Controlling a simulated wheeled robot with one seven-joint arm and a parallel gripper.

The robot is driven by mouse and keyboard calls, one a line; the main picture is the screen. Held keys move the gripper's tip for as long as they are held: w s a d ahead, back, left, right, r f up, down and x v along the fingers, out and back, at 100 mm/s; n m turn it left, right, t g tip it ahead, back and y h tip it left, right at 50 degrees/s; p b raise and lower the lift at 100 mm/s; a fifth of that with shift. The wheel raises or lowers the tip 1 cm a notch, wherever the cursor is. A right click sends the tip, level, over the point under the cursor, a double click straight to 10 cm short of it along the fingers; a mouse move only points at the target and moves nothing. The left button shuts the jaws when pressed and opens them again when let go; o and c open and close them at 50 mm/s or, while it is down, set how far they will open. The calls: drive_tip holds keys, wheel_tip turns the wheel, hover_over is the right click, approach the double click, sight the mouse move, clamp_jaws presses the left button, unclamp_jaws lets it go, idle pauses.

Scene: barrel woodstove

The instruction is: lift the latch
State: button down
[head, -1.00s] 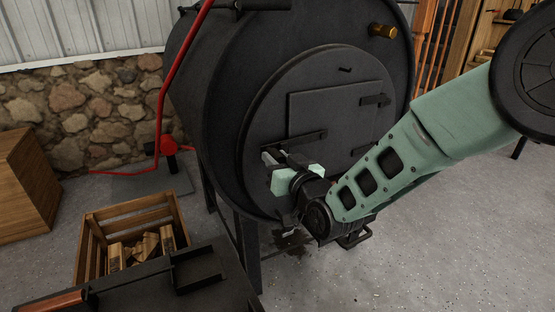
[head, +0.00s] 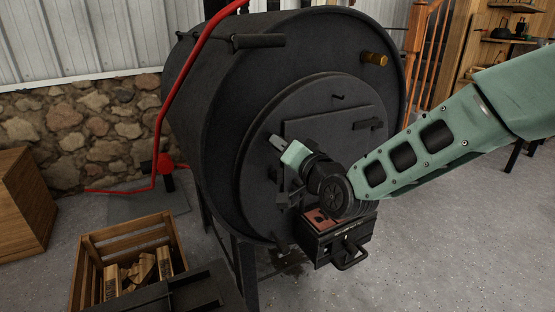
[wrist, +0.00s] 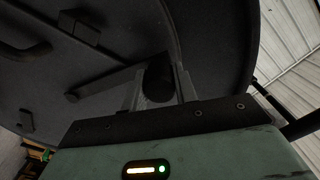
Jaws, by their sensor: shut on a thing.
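The barrel woodstove (head: 215,130) stands in the middle of the head view, its round front carrying a square door (head: 345,128) that looks closed. In the wrist view the latch bar (wrist: 100,86) crosses the stove front at a slant, and its dark round end lies between my fingers. My gripper (head: 277,142) is at the left edge of the door in the head view and shut on that end; its fingers also show in the wrist view (wrist: 158,92). In the head view my gripper and wrist hide most of the latch.
A dark box with a handle (head: 345,250) sits low at the stove's front, below my wrist. A wooden crate of firewood (head: 88,285) stands at lower left. A red bent rod (head: 172,90) runs beside the stove. The floor at right is clear.

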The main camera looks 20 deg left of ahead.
drive_tip(key=shift+w+d+r+m+p, duration=0.2)
drive_tip(key=shift+w+d+r+m, duration=0.25)
drive_tip(key=shift+r+m, duration=0.15)
drive_tip(key=shift+w+d+r+m+p, duration=0.15)
drive_tip(key=shift+w+d+r+m, duration=0.15)
drive_tip(key=shift+w+r+m, duration=0.3)
drive_tip(key=shift+w+d+r+m+p, duration=0.25)
drive_tip(key=shift+d+r+m, duration=0.2)
drive_tip(key=shift+r, duration=0.3)
drive_tip(key=shift+w, duration=0.1)
drive_tip(key=c, duration=1.1)
unclamp_jaws()
drive_tip(key=shift+f, duration=0.1)
drive_tip(key=p+v, duration=0.1)
drive_tip(key=v, duration=1.6)
drive_tip(key=shift+s, duration=0.3)
